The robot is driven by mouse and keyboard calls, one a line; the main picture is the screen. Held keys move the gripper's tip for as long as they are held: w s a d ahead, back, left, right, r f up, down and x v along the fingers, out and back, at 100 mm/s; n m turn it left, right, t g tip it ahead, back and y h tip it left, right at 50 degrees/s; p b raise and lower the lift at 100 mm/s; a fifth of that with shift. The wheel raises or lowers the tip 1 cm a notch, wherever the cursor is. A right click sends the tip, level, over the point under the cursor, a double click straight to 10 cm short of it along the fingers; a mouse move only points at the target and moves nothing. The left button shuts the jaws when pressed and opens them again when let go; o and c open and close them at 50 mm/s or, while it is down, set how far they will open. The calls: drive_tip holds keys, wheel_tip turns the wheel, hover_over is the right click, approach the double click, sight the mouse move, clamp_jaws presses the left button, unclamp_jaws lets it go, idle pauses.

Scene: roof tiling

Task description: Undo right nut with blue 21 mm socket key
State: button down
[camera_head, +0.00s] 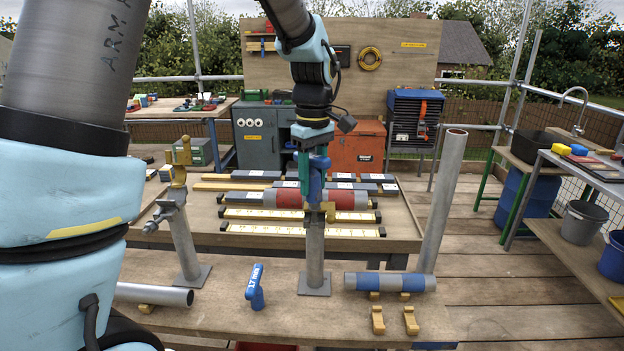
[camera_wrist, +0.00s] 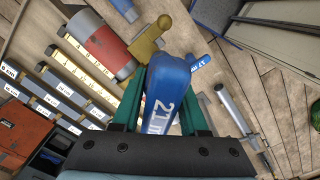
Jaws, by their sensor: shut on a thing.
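My gripper (camera_head: 314,172) is above the right-hand upright post (camera_head: 314,255) and points down. Its green fingers are shut on the blue 21 mm socket key (camera_head: 316,188). In the wrist view the key (camera_wrist: 167,92) stands between the fingers with "21" readable on it. The key's lower end is at the brass clamp (camera_head: 329,211) on top of that post. The right nut is hidden there, and I cannot tell whether the socket sits on it. The clamp's brass arm (camera_wrist: 149,40) shows beside the key in the wrist view.
A blue 17 mm key (camera_head: 255,287) lies on the front bench. A left post (camera_head: 186,245) carries another brass clamp (camera_head: 181,160). A grey-blue tube (camera_head: 390,282) rests at right near a tall leaning pipe (camera_head: 441,200). A red-grey tube (camera_head: 350,200) and yellow rulers lie behind.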

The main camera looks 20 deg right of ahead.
sight(315, 154)
drive_tip(key=shift+s+d+r+m, duration=0.15)
drive_tip(key=shift+d+r+m, duration=0.1)
drive_tip(key=shift+d+m, duration=0.15)
drive_tip(key=shift+a+r+p, duration=0.15)
drive_tip(key=shift+r+p, duration=1.7)
drive_tip(key=shift+r, duration=1)
